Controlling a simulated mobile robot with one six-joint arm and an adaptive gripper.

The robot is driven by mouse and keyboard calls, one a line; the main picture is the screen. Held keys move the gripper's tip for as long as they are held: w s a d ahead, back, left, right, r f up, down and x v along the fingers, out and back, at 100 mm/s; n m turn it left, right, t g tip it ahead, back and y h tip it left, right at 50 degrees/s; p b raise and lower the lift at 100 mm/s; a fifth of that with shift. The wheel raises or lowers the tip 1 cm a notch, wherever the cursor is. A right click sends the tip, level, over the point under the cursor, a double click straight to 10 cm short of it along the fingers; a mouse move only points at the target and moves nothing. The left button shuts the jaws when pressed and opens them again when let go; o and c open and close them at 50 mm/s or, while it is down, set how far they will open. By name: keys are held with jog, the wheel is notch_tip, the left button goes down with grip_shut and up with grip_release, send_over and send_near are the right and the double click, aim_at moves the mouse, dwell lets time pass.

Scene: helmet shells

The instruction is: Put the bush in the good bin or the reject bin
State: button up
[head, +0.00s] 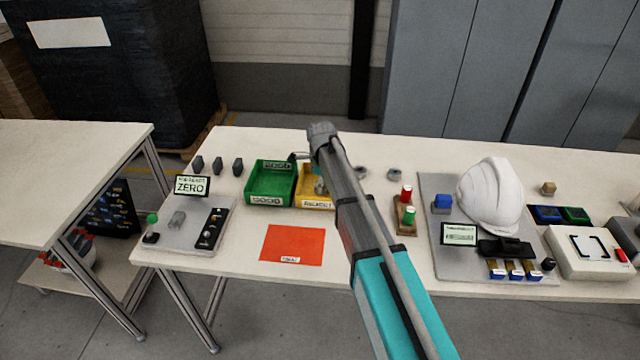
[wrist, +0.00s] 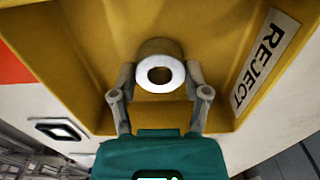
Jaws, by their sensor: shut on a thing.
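The bush (wrist: 160,73) is a short grey cylinder with a bright ring-shaped end face and a round bore. My gripper (wrist: 159,85) is shut on it, one finger on each side, in the wrist view. The yellow reject bin (wrist: 90,45) surrounds them in that view, with its REJECT label at the right; I cannot tell whether the bush touches the floor. In the head view my arm hides much of the reject bin (head: 301,192) and most of the gripper. The green good bin (head: 262,186) stands directly left of it and looks empty.
A red-orange mat (head: 291,243) lies in front of the bins. A gauge plate with a ZERO display (head: 191,186) is at the left. Right of my arm are a stand with red and green knobs (head: 406,213), a white helmet shell (head: 490,195) and loose grey rings (head: 393,174).

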jog(key=shift+f, duration=0.1)
jog(key=o, duration=1.3)
